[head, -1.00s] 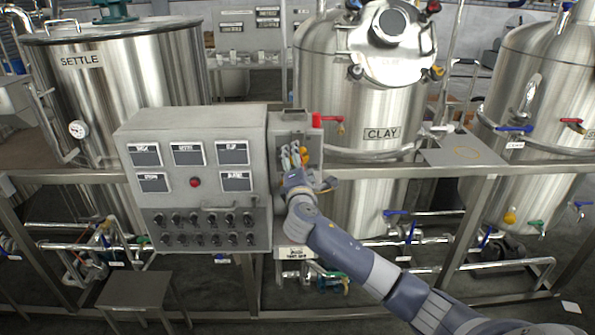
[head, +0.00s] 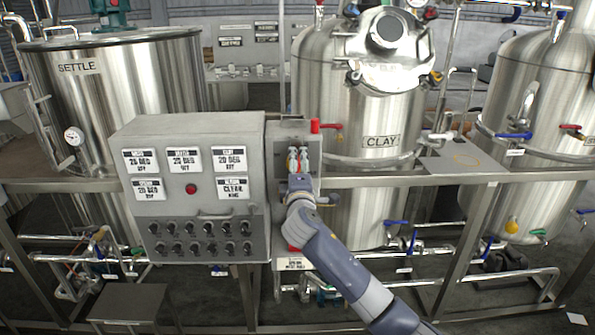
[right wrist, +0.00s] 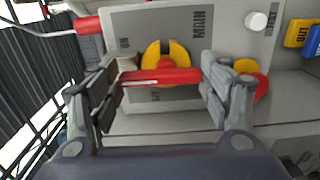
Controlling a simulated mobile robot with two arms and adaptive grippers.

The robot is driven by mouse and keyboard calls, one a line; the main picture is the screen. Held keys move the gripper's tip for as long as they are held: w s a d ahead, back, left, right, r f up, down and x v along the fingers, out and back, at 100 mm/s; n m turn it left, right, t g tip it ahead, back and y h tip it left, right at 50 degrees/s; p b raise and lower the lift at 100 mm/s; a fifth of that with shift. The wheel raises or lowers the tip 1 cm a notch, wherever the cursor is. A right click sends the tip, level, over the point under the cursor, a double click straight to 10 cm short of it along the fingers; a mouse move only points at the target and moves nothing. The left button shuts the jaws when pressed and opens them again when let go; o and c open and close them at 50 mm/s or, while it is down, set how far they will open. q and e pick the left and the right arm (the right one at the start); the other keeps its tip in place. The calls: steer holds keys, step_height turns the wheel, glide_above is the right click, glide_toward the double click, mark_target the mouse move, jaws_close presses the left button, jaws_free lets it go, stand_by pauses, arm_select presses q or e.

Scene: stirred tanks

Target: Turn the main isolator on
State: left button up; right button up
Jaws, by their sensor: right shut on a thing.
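The main isolator is a yellow disc (right wrist: 177,53) with a red bar handle (right wrist: 160,77) on a grey plate marked MAIN in the right wrist view. The handle lies across the picture, between my right finger pads. My right gripper (right wrist: 162,81) is shut on this handle. In the head view my right gripper (head: 298,160) is at the narrow grey box (head: 284,135) beside the control panel and hides most of the isolator. An ON marking shows on the plate left of the disc in the wrist view; another marking below is partly hidden. My left gripper is not in view.
The grey control panel (head: 199,129) has lit white displays (head: 184,160), a red button (head: 191,189) and rows of black knobs. A steel rail (head: 400,181) and the CLAY tank (head: 345,110) stand close to the right.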

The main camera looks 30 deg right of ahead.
steer(key=o, duration=1)
steer(key=shift+o, duration=0.2)
steer(key=v, duration=1.2)
steer(key=shift+d, duration=0.1)
